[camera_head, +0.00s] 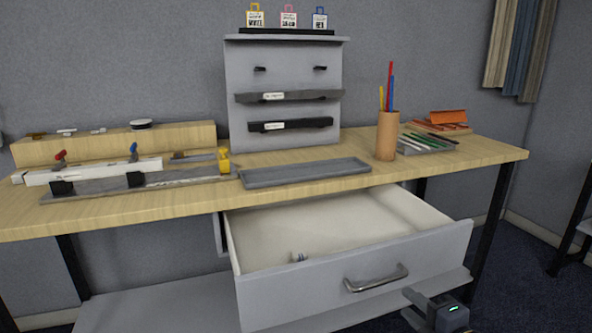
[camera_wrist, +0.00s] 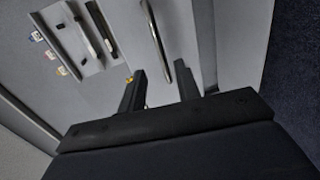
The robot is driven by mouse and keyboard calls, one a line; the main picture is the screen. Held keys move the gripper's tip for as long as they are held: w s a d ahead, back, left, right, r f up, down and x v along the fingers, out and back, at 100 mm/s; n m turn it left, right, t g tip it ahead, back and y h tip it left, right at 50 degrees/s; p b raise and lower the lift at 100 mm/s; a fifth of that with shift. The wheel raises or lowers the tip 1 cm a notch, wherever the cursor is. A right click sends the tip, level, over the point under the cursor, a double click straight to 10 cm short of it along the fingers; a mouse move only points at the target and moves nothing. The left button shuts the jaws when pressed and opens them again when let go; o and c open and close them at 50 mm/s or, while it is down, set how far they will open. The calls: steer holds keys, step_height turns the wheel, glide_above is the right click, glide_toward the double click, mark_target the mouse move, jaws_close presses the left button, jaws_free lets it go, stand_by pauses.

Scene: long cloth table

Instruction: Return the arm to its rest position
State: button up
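My gripper (camera_head: 408,306) is low at the bottom right of the head view, in front of the open drawer (camera_head: 300,304). Its two dark fingers are spread with nothing held between them, as the wrist view (camera_wrist: 160,70) also shows. The drawer's metal handle (camera_head: 376,279) is just up and left of the fingertips in the head view, with a gap between. In the wrist view the handle (camera_wrist: 155,38) lies ahead, lined up between the fingers. Most of my arm is out of view.
The drawer is pulled out under the wooden table (camera_head: 490,154) and has a small item (camera_head: 297,257) inside. A grey tray (camera_head: 305,172), a pencil cup (camera_head: 387,137) and a rack (camera_head: 285,70) stand on top. Dark table legs (camera_head: 489,215) stand at right, with open floor beyond.

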mark_target(384, 283)
steer(key=b+x, duration=0.2)
steer(key=x, duration=0.6)
steer(key=shift+w+a, duration=0.15)
steer(key=shift+w, duration=0.25)
